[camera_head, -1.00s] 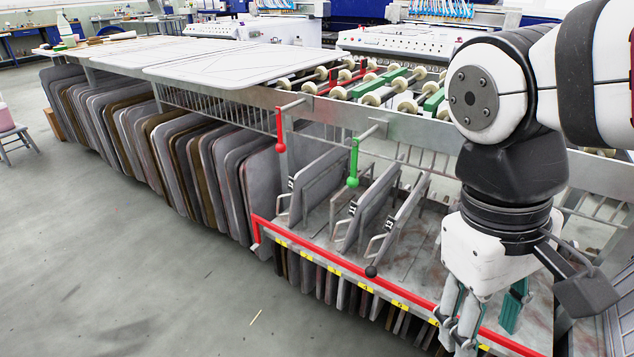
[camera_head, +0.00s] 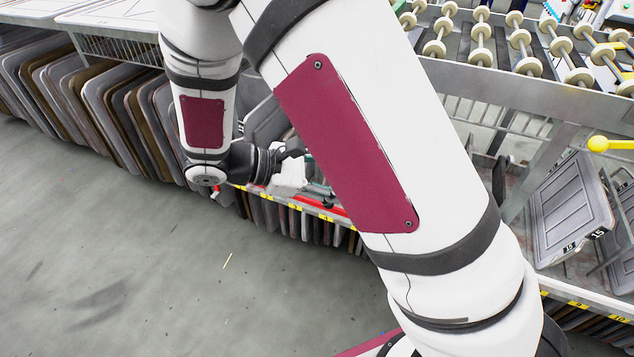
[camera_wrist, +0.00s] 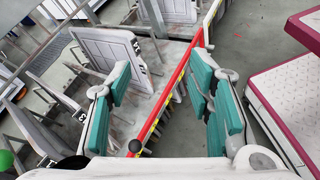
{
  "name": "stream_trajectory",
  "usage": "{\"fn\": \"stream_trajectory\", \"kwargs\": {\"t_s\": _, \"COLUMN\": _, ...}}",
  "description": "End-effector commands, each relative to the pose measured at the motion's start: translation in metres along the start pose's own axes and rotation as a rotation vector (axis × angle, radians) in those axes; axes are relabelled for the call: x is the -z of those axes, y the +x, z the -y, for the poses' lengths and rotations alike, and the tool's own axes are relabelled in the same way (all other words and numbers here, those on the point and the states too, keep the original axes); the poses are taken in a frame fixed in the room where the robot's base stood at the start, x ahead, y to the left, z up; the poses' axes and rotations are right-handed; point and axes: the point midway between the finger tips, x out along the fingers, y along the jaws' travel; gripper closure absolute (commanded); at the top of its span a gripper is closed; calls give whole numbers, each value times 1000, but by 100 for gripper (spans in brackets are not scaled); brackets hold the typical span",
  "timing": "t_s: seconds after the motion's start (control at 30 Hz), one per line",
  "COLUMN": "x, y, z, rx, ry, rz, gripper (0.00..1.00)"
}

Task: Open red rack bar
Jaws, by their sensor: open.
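The red rack bar (camera_wrist: 172,88) runs along the rack's front edge, above a strip of yellow labels. In the wrist view it crosses the gap between my fingers, closer to the right finger; whether it lies at fingertip depth I cannot tell. A black ball knob (camera_wrist: 135,146) sits near its lower end. My gripper (camera_wrist: 160,70) is open, with teal pads and nothing held. In the head view my gripper (camera_head: 313,180) is at the rack's front edge, by a short visible stretch of red bar (camera_head: 333,209). My arm hides much of the bar there.
Numbered grey plates (camera_wrist: 112,48) stand in the rack beside the bar. A green ball (camera_wrist: 5,159) shows at the lower left. A yellow-ended lever (camera_head: 598,144) and more plates (camera_head: 570,215) stand at the right. The grey floor (camera_head: 120,270) in front is clear.

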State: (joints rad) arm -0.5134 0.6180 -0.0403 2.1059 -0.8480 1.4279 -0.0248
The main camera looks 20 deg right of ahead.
Motion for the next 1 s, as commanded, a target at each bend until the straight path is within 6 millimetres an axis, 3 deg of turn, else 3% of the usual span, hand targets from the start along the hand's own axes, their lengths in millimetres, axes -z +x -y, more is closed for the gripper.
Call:
{"fn": "stream_trajectory", "kwargs": {"t_s": 0.27, "x": 91, "y": -6, "z": -4, "rx": -280, "ry": -243, "rz": 138, "gripper": 53}}
{"fn": "stream_trajectory", "kwargs": {"t_s": 0.6, "x": 201, "y": 0, "z": 23, "rx": -620, "ry": -521, "rz": 277, "gripper": 53}}
{"fn": "stream_trajectory", "kwargs": {"t_s": 0.8, "x": 236, "y": 7, "z": 39, "rx": -735, "ry": -614, "rz": 319, "gripper": 53}}
{"fn": "stream_trajectory", "kwargs": {"t_s": 1.0, "x": 244, "y": 13, "z": 38, "rx": -760, "ry": -635, "rz": 328, "gripper": 53}}
